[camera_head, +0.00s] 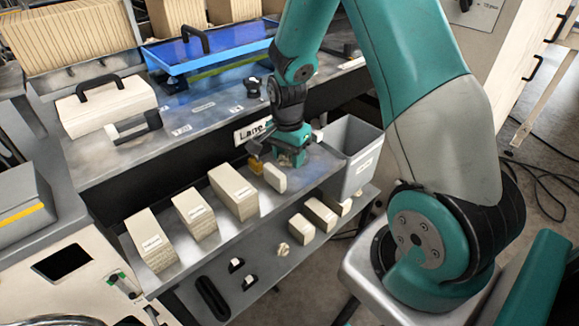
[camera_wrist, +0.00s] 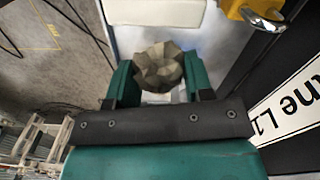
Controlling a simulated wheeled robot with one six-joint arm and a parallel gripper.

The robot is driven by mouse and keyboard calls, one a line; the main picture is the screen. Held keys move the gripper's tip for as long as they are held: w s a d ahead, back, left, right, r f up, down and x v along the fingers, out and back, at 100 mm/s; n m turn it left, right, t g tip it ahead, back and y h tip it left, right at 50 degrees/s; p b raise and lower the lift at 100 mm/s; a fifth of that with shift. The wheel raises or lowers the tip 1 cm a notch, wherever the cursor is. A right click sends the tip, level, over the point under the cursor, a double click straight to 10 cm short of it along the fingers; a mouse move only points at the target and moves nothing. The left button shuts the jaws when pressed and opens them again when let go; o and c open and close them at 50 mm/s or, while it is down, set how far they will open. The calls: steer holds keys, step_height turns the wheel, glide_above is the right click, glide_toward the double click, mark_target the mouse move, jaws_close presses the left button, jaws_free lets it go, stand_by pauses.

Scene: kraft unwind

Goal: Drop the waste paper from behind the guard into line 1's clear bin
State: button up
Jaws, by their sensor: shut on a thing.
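My gripper (camera_head: 290,158) is low over the right part of the upper metal shelf, left of a grey bin. In the wrist view my gripper (camera_wrist: 158,85) is shut on a crumpled grey-brown paper wad (camera_wrist: 158,66), held between its teal fingers. The head view does not show this wad clearly. The grey open-topped bin (camera_head: 352,160) has a white label too small to read. A clear bin cannot be made out for certain. A blue see-through panel with a black handle (camera_head: 205,50) lies at the back; I cannot tell if it is the guard.
Several labelled pale blocks (camera_head: 234,190) stand on the upper shelf. A small pale block (camera_head: 275,178) and a yellow part (camera_head: 255,165) are close by my gripper. A crumpled pale piece (camera_head: 283,249) and more blocks (camera_head: 320,214) lie on the lower shelf. A white handled case (camera_head: 105,103) stands behind.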

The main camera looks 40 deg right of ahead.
mark_target(289, 176)
steer(key=shift+f, duration=2.3)
steer(key=shift+f, duration=0.15)
steer(key=o, duration=0.9)
